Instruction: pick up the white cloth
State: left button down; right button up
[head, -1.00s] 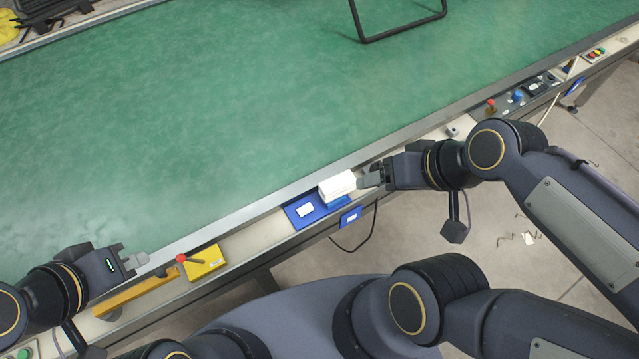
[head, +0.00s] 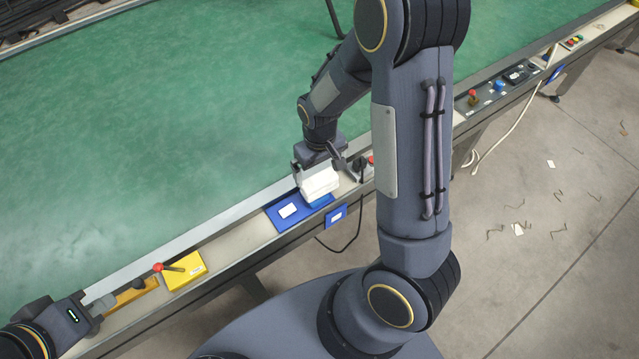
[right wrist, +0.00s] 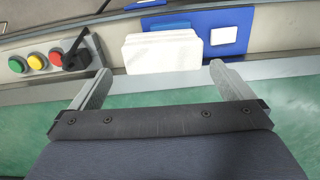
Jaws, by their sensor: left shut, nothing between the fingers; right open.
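The white cloth (head: 320,184) is a folded, block-like stack. It sits at the right end of a blue plate (head: 275,219) on the conveyor's near rail. In the right wrist view the cloth (right wrist: 162,52) stands just beyond the fingertips, roughly between them. My right gripper (head: 318,175) is open and empty, at the cloth from the conveyor side, pointing toward it. It also shows in the right wrist view (right wrist: 158,72); I cannot tell whether either finger touches the cloth. My left gripper (head: 105,302) is shut and empty at the lower left, beside a yellow bar on the rail.
A yellow box (head: 186,272) with a red-knobbed lever lies on the rail, left of the blue plate. Red, yellow and green buttons (right wrist: 36,61) and a black lever sit close beside my right fingers. The green belt (head: 150,130) is clear at left.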

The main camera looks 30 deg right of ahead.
aim_at(320, 179)
notch_tip(320, 179, down, 6)
jog(key=shift+a+r+p, duration=0.1)
jog(key=shift+p, duration=0.35)
jog(key=shift+s, duration=0.1)
jog(key=c, duration=0.7)
